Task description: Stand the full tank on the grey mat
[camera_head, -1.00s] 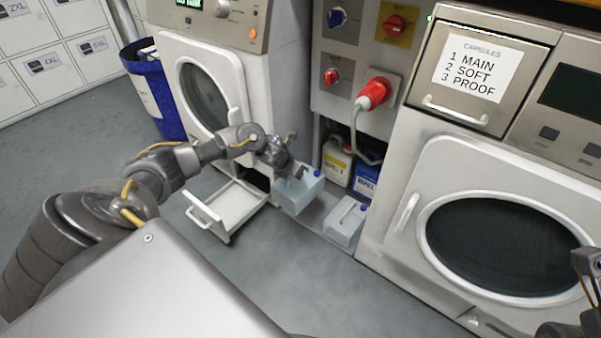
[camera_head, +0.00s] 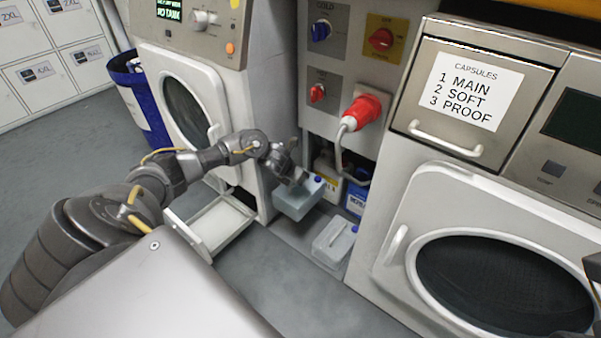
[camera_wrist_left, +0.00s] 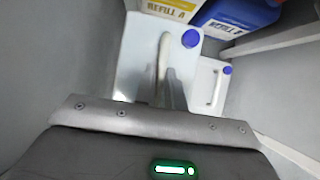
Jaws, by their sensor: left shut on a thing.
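My left gripper (camera_head: 299,178) is shut on the handle of a pale blue-grey tank (camera_head: 293,204) with a blue cap. The tank is in front of the gap between the machines; I cannot tell whether its base touches anything. It also fills the middle of the left wrist view (camera_wrist_left: 140,60). A second, whiter tank (camera_head: 330,243) with a blue cap stands to its right, apart from it. A grey mat-like strip (camera_head: 290,234) lies under and around the tanks, partly hidden by them. My right gripper does not show; only a dark arm part is at the right edge.
An open, empty drawer (camera_head: 219,224) juts from the left machine, whose display (camera_head: 169,10) reads "NO TANK". Yellow-labelled (camera_head: 327,184) and blue (camera_head: 356,198) refill canisters stand behind the tanks. A red plug (camera_head: 363,110) with a cable hangs above. The right machine (camera_head: 395,195) bounds the gap.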

